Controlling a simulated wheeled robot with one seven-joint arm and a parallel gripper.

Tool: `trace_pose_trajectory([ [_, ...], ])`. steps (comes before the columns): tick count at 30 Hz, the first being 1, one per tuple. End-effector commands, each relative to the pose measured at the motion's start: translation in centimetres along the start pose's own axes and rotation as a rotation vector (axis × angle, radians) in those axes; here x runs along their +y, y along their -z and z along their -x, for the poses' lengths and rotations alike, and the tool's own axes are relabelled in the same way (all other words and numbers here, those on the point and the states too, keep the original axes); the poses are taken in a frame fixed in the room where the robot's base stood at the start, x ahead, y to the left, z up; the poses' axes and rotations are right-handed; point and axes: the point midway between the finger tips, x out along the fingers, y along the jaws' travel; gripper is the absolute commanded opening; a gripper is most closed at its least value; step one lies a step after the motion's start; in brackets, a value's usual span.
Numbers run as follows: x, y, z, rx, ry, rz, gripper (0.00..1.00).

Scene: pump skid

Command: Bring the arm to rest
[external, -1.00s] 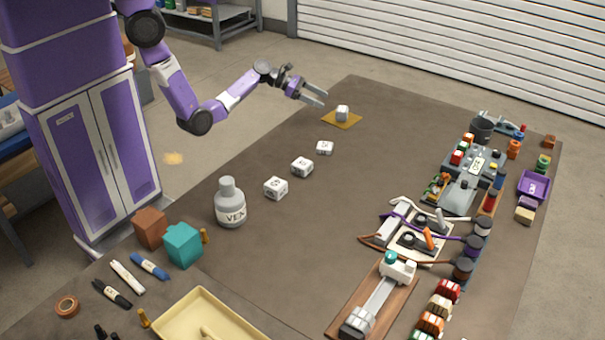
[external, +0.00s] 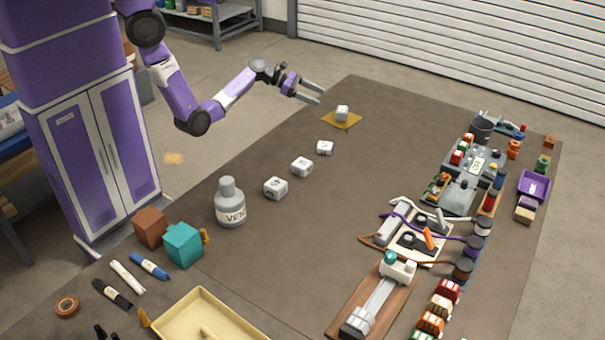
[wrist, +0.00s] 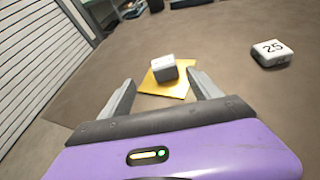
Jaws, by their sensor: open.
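My gripper (external: 312,93) is open and empty. It hangs above the far left edge of the brown table (external: 330,215). A white block (external: 342,112) rests on a yellow square mat (external: 341,120) to the right of the fingertips, apart from them. In the wrist view the block (wrist: 164,67) and mat (wrist: 168,84) lie below and beyond the two grey fingers (wrist: 162,98). My purple arm is bent at the elbow, left of the table.
Several white numbered blocks (external: 302,167) and a grey bottle (external: 230,205) stand along the table's left side. Trays, a rail fixture (external: 378,300) and small parts crowd the right side. The middle of the table is clear.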

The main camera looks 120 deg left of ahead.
Motion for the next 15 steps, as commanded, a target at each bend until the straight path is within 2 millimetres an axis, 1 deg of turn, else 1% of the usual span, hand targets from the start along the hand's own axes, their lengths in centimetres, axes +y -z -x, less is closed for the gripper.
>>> trace_pose_trajectory([
  [2,1.4,-0.2,0.1,-0.004,-0.056,-0.107,0.72],
  [5,4.1,-1.6,0.8,0.007,-0.182,-0.329,0.72],
  [6,5.0,-1.8,1.2,0.026,-0.232,-0.426,0.72],
  [8,5.6,-1.6,1.9,0.066,-0.300,-0.577,0.72],
  [11,4.8,-1.1,2.6,0.149,-0.378,-0.850,0.72],
  [14,2.0,-0.5,3.1,0.240,-0.422,-1.164,0.72],
  [15,0.5,-0.3,3.3,0.271,-0.433,-1.290,0.72],
])
